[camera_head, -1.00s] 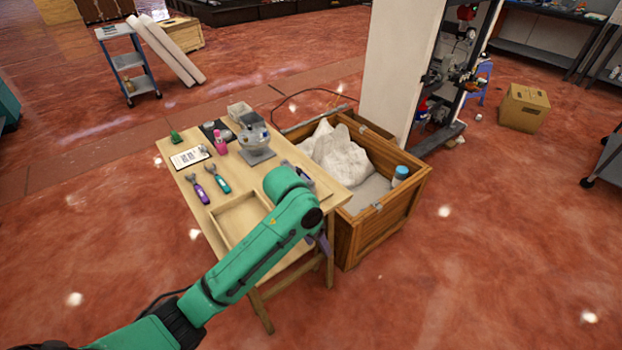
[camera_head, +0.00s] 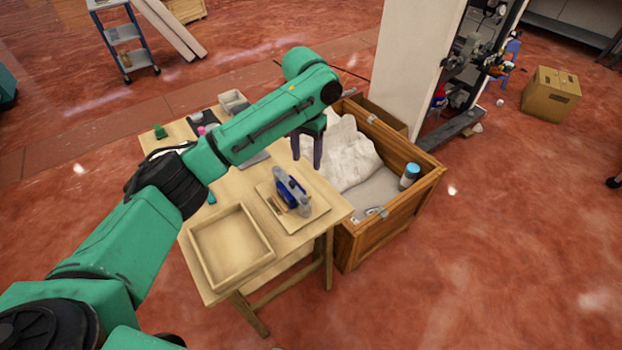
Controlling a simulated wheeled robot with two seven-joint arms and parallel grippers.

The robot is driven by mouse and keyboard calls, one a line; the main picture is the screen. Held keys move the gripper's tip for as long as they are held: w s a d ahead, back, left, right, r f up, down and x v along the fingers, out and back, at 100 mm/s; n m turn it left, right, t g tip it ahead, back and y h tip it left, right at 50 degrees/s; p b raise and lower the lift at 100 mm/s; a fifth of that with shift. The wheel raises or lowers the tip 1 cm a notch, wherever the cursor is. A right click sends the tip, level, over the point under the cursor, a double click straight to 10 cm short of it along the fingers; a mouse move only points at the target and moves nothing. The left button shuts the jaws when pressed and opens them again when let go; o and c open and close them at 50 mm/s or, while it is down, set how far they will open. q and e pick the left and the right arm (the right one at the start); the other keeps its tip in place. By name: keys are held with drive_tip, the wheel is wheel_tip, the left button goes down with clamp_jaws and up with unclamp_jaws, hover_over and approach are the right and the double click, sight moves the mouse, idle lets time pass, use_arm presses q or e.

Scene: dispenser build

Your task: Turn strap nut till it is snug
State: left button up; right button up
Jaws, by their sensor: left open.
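I cannot make out the strap nut at this size. A blue and grey device (camera_head: 291,190) stands on a small wooden board (camera_head: 315,207) on the right part of the wooden table (camera_head: 238,188). My left gripper (camera_head: 308,162) hangs with its dark fingers pointing down, above and slightly behind the device. It is open, with nothing seen between its fingers. My left forearm crosses over the table and hides much of its back half, including most of a grey base (camera_head: 254,159). My right gripper does not show.
An empty wooden tray (camera_head: 231,247) lies at the table's front left. A wooden crate (camera_head: 395,216) with white sacks (camera_head: 345,155) and a blue-capped container (camera_head: 409,175) stands against the table's right side. A white pillar (camera_head: 413,75) rises behind it.

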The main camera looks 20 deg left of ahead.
sight(305, 198)
use_arm(q)
drive_tip(key=s+f, duration=0.1)
drive_tip(key=f, duration=0.5)
drive_tip(key=s+f+p, duration=0.1)
drive_tip(key=f, duration=0.2)
drive_tip(key=shift+s+f, duration=0.25)
drive_tip(key=shift+s, duration=0.1)
drive_tip(key=f, duration=0.2)
drive_tip(key=shift+w+f, duration=0.25)
drive_tip(key=shift+f, duration=0.15)
drive_tip(key=shift+s+f, duration=0.1)
drive_tip(key=shift+f, duration=0.05)
drive_tip(key=shift+s, duration=0.15)
drive_tip(key=shift+c, duration=0.9)
clamp_jaws()
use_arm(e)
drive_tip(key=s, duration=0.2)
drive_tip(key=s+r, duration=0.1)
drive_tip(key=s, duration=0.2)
